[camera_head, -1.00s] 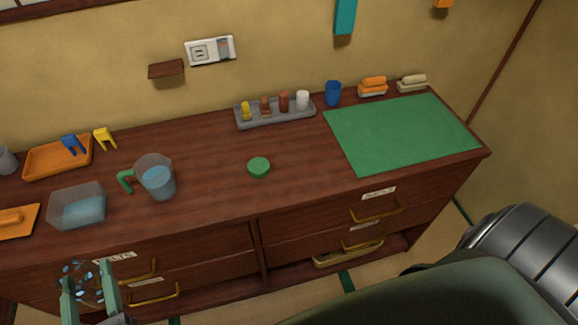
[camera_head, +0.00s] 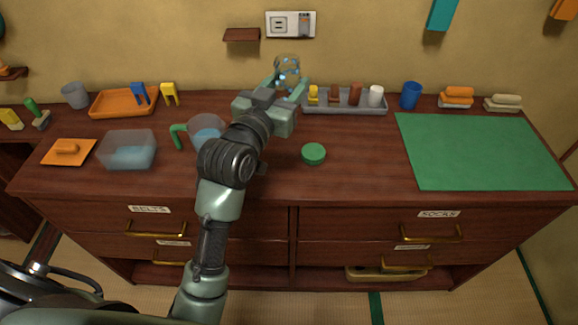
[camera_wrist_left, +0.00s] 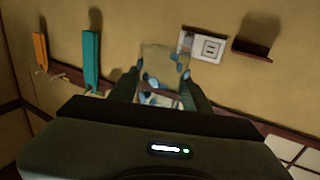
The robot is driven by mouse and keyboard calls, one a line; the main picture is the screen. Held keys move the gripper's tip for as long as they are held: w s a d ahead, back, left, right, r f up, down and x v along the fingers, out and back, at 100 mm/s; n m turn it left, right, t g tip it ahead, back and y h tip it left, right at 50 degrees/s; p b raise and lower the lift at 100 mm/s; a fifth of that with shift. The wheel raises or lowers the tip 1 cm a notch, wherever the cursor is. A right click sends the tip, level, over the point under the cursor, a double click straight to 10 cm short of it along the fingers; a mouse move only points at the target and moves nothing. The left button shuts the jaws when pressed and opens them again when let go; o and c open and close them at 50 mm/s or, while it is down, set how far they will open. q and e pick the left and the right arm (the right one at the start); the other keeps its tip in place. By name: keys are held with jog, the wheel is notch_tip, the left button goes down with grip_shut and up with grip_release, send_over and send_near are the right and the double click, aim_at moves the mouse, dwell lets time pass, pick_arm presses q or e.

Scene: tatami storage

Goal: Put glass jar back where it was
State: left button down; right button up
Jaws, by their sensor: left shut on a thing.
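My left gripper (camera_head: 287,85) is shut on the clear glass jar (camera_head: 288,70), which has blue pieces in it. The jar is at the back of the dresser top, in front of the wall and left of the grey tray. I cannot tell how high it is, because the gripper hides its lower part. In the left wrist view the jar (camera_wrist_left: 164,63) shows between the fingers against the wall. A round green lid (camera_head: 313,154) lies on the dresser top, in front of the grey tray. My right gripper is not in view.
The grey tray (camera_head: 345,109) holds several small items. A pitcher (camera_head: 205,128) and a clear tub (camera_head: 127,150) stand left of my arm. A small wall shelf (camera_head: 242,35) and a white wall plate (camera_head: 290,23) are above. The green mat (camera_head: 480,150) is bare.

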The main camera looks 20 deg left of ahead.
pick_arm(q)
jog(key=shift+w+f, duration=0.15)
jog(key=shift+w, duration=0.05)
notch_tip(320, 180, down, 15)
jog(key=shift+r+b, duration=0.2)
jog(key=shift+b, duration=0.3)
notch_tip(320, 180, down, 4)
jog(key=shift+f, duration=0.25)
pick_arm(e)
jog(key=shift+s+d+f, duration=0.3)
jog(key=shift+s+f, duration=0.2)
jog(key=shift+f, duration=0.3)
pick_arm(q)
jog(key=shift+f, duration=0.15)
jog(key=c, duration=0.7)
grip_release()
jog(key=shift+o, duration=0.2)
